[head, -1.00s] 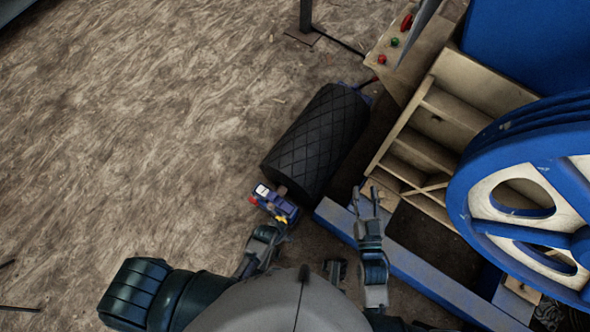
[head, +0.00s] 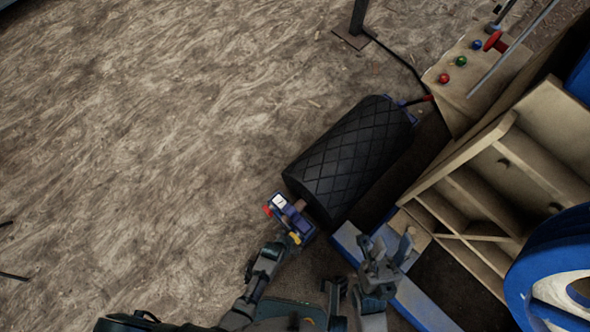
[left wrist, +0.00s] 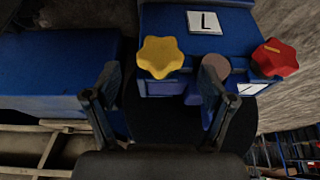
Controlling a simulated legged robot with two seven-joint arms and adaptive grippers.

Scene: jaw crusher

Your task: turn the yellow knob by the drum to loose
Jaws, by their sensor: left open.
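The yellow knob (head: 295,238) is on the near end of a small blue block (head: 293,218) by the black drum (head: 345,155). In the left wrist view the star-shaped yellow knob (left wrist: 160,57) shows whole, just beyond and between the fingertips of my left gripper (left wrist: 160,82). That gripper is open, one finger to each side, and nothing is gripped. A red knob (left wrist: 275,58) is on the block's other side, with a white "L" label (left wrist: 208,22) between. My right gripper (head: 388,252) is open and empty, right of the block, over a blue beam.
The blue beam (head: 420,305) and a beige shelved frame (head: 480,195) stand at right, by a big blue wheel (head: 540,270). A panel with coloured buttons (head: 480,75) is at the upper right.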

